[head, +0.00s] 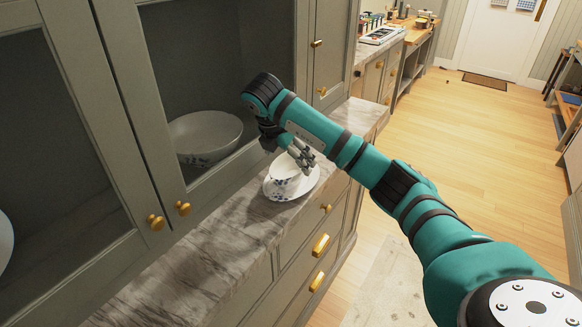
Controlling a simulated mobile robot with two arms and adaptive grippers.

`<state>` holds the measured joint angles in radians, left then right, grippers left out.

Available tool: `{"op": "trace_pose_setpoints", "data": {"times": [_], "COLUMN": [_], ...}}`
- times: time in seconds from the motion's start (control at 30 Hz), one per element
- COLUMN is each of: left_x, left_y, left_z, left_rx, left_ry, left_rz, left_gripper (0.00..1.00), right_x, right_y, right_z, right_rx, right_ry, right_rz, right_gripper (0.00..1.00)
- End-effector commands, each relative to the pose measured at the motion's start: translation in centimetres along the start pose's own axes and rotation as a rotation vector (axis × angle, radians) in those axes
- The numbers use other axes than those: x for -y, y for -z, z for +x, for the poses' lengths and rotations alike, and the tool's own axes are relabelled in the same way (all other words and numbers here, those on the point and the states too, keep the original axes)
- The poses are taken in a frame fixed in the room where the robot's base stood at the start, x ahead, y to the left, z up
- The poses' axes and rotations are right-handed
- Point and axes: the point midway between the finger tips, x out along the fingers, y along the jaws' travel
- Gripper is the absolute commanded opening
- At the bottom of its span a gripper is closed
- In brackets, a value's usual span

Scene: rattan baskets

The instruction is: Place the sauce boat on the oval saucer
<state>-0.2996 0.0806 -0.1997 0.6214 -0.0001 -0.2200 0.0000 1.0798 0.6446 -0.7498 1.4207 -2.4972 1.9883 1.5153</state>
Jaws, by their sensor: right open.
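The white sauce boat (283,171) with a blue floral pattern sits on the marble counter, over the white oval saucer (274,194). The saucer's rim shows around its front and right side. My right gripper (300,158) is open at the back right of the sauce boat, very close to it. I cannot tell whether its fingers touch the boat, and the gripper hides part of it. My left gripper is not in view.
A large white bowl (205,137) stands in the cabinet behind its glass front. The marble counter (190,262) is clear at the front left. Drawers with brass handles (320,244) lie below. Open wooden floor (480,150) lies to the right.

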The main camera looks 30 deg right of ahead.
Motion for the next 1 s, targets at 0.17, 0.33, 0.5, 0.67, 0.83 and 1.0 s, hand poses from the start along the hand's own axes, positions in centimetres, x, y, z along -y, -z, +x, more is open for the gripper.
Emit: {"op": "trace_pose_setpoints", "data": {"times": [0.17,0.33,0.5,0.67,0.83,1.0], "left_x": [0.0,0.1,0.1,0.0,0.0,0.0], "left_y": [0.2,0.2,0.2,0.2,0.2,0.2], "left_z": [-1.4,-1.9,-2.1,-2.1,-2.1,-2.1], "left_rx": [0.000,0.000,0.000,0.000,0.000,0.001], "left_ry": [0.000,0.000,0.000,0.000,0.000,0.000], "left_rz": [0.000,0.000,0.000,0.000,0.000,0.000], "left_gripper": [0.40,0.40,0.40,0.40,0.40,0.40], "right_x": [0.0,0.0,0.0,0.0,0.0,0.0], "right_y": [-0.4,-0.2,0.0,0.0,0.0,0.0], "right_z": [-4.5,-6.9,-7.8,-7.9,-7.9,-7.9], "right_rx": [0.006,0.004,0.002,0.000,0.000,0.000], "right_ry": [-0.004,-0.002,0.000,0.001,0.000,0.000], "right_rz": [-0.001,-0.002,-0.001,-0.001,-0.001,-0.001], "right_gripper": [1.00,1.00,1.00,1.00,1.00,1.00]}}
